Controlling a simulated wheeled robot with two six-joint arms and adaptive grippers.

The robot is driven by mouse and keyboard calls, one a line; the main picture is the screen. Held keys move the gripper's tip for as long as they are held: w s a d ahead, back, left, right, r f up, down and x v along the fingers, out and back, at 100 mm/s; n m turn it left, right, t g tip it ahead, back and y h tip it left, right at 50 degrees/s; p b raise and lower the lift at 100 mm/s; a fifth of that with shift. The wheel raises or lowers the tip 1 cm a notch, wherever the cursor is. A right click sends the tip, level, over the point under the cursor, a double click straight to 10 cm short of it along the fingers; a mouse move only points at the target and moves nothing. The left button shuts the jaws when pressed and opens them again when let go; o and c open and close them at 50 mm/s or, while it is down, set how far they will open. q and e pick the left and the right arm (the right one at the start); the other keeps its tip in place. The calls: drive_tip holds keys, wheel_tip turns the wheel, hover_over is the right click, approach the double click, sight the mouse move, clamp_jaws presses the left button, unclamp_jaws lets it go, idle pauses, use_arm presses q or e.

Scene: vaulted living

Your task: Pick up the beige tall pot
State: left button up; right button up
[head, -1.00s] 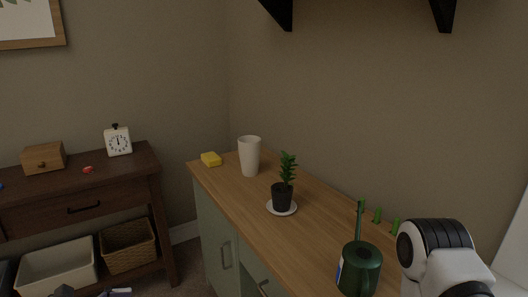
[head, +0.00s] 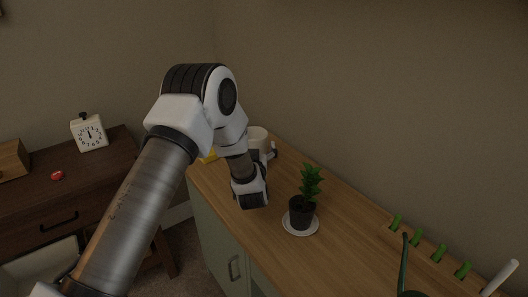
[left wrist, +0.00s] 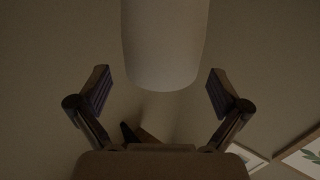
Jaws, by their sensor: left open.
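The beige tall pot (head: 258,138) stands near the far end of the wooden counter, partly hidden by my left arm. My left gripper (head: 272,152) is beside it, with one finger showing at the pot's right. In the left wrist view the pot (left wrist: 165,45) fills the upper middle, and the open gripper (left wrist: 157,91) has one finger to each side of it. There are gaps between the pot and both fingers, and nothing is held. My right gripper is not in view.
A potted plant (head: 303,208) on a white saucer (head: 314,228) stands nearer on the counter (head: 350,225). A yellow block (head: 208,157) is partly hidden behind my arm. Green pegs (head: 417,237) line the right.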

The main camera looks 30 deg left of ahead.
sight(254, 132)
use_arm(q)
drive_tip(key=x, duration=0.5)
drive_tip(key=shift+a+f+p, duration=0.1)
drive_tip(key=shift+f+p, duration=0.1)
drive_tip(key=shift+p, duration=0.15)
drive_tip(key=shift+r, duration=0.1)
drive_tip(key=c, duration=1.3)
